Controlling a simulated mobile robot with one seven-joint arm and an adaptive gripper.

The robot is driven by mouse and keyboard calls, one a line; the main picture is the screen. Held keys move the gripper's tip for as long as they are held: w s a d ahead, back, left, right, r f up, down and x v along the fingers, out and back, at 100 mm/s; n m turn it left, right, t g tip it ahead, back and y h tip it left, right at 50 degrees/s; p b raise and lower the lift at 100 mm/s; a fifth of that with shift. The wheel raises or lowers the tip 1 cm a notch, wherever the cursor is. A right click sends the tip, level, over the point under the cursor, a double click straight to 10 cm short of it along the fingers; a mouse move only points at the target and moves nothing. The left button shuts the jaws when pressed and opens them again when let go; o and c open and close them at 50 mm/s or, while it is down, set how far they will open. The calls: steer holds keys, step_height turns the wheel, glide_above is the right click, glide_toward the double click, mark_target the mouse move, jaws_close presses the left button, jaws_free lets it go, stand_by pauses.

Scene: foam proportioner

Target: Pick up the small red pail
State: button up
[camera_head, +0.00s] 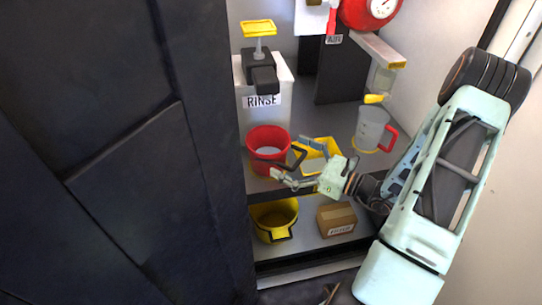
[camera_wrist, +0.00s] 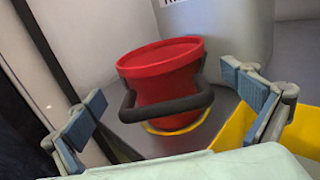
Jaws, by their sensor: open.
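The small red pail (camera_head: 267,137) stands upright on the upper shelf, below the white RINSE container. Its dark handle hangs down on the front side, and a yellow ring shows at its base. In the wrist view the red pail (camera_wrist: 165,72) sits ahead, between and beyond my fingers, with the dark handle bar across its front. My gripper (camera_head: 288,166) is open at the front right of the pail, near the handle; I cannot tell if it touches. In the wrist view both fingers of my gripper (camera_wrist: 165,120) are spread wide with nothing between their pads.
A yellow bin (camera_head: 318,147) sits just right of the pail, close to my right finger. A clear jug with a red handle (camera_head: 370,130) stands farther right. The RINSE container (camera_head: 283,103) is behind. Below are a yellow pail (camera_head: 274,219) and a cardboard box (camera_head: 337,218). A dark panel (camera_head: 130,150) bounds the left.

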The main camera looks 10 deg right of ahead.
mark_target(271, 146)
steer(key=b+x, duration=0.1)
steer(key=x, duration=0.5)
steer(key=shift+w+d+f+b, duration=0.1)
steer(key=shift+f+b, duration=0.1)
steer(key=shift+b, duration=0.15)
steer(key=c, duration=1.5)
steer(key=shift+r, duration=0.15)
